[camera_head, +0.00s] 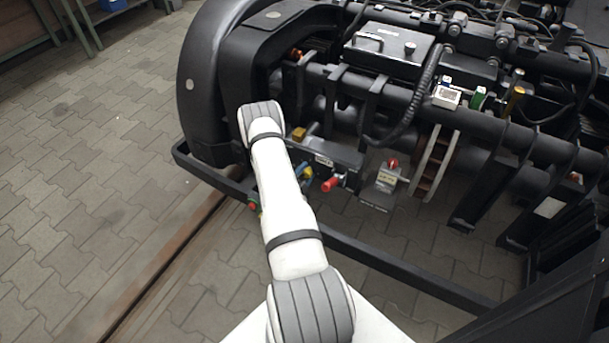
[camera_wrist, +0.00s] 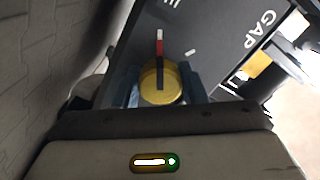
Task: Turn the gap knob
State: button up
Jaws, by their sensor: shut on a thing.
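The gap knob (camera_wrist: 150,88) is a round yellow knob with a dark bar across it, in the middle of the wrist view. The bar points up in the picture, in line with a red and white strip (camera_wrist: 159,42) above the knob. The knob sits by a dark panel (camera_wrist: 205,35) lettered GAP. My gripper (camera_wrist: 160,82) is shut on the knob, with one bluish finger on its left side and one on its right. In the head view my white arm reaches down to the bogie and hides most of the gripper and knob.
A red knob (camera_head: 332,183) and a grey box with a red top (camera_head: 387,180) are right of my arm. A black lower bar (camera_head: 400,277) runs along the bogie's near side. A white box (camera_head: 447,96) sits on the upper tube.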

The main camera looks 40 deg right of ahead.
jog(key=shift+f+n, duration=0.15)
jog(key=shift+n, duration=0.45)
jog(key=shift+s, duration=0.15)
jog(key=o, duration=0.7)
jog(key=shift+f, duration=0.1)
jog(key=shift+o, duration=1.4)
jog(key=shift+a, duration=0.3)
jog(key=p+v, duration=0.2)
jog(key=v, duration=0.5)
jog(key=shift+a, duration=0.15)
